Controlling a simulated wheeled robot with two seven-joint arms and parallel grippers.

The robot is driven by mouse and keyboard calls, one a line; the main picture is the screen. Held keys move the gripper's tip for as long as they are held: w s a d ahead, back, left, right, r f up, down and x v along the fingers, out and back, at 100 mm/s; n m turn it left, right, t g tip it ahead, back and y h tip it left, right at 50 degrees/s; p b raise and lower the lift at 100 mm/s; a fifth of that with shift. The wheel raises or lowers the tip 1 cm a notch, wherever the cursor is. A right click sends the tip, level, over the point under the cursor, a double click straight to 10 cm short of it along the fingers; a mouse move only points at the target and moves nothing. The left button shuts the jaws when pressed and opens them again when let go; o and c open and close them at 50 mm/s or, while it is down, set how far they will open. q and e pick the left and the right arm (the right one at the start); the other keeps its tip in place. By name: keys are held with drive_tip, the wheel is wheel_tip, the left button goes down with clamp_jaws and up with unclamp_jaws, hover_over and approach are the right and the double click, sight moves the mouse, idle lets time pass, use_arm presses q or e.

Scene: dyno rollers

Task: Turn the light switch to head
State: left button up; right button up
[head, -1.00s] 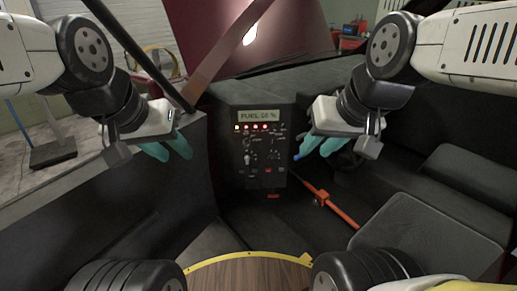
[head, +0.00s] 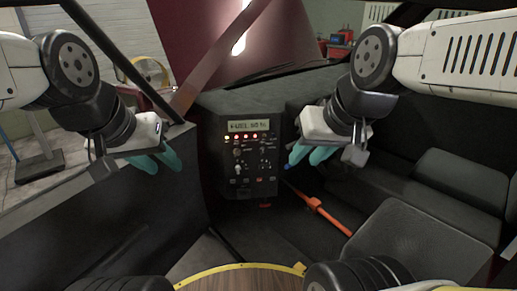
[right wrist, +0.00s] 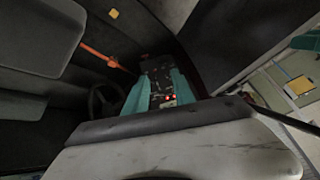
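The black control panel (head: 250,185) stands at the centre of the head view, with a lit display, a row of small yellow and red lights, and several knobs and toggles. I cannot tell which of them is the light switch; the labels are too small. My right gripper (head: 307,154) is open and empty, just right of the panel and apart from its controls. In the right wrist view the panel (right wrist: 160,77) shows between its two teal fingers. My left gripper (head: 157,162) looks open and empty, left of the panel.
An orange-red lever (head: 322,211) lies at the panel's lower right. A dark seat (head: 410,245) is at the right. A dark side wall (head: 100,225) runs along the left. A steering wheel (right wrist: 100,103) shows in the right wrist view. Space directly before the panel is clear.

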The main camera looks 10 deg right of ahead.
drive_tip(key=w+a+f+t, duration=0.15)
drive_tip(key=w+f, duration=0.25)
drive_tip(key=w, duration=0.8)
drive_tip(key=w+f+t, duration=0.3)
drive_tip(key=w, duration=0.9)
drive_tip(key=w+f+t, duration=0.2)
drive_tip(key=w+f, duration=0.2)
drive_tip(key=w, duration=0.8)
drive_tip(key=t+h, duration=0.2)
drive_tip(key=t, duration=0.2)
approach(263, 149)
wheel_tip(263, 149, up, 5)
drive_tip(key=w, duration=0.2)
wheel_tip(263, 149, down, 6)
drive_tip(key=s+t, duration=0.1)
drive_tip(key=shift+w+f, duration=0.1)
drive_tip(key=shift+w, duration=3.7)
clamp_jaws()
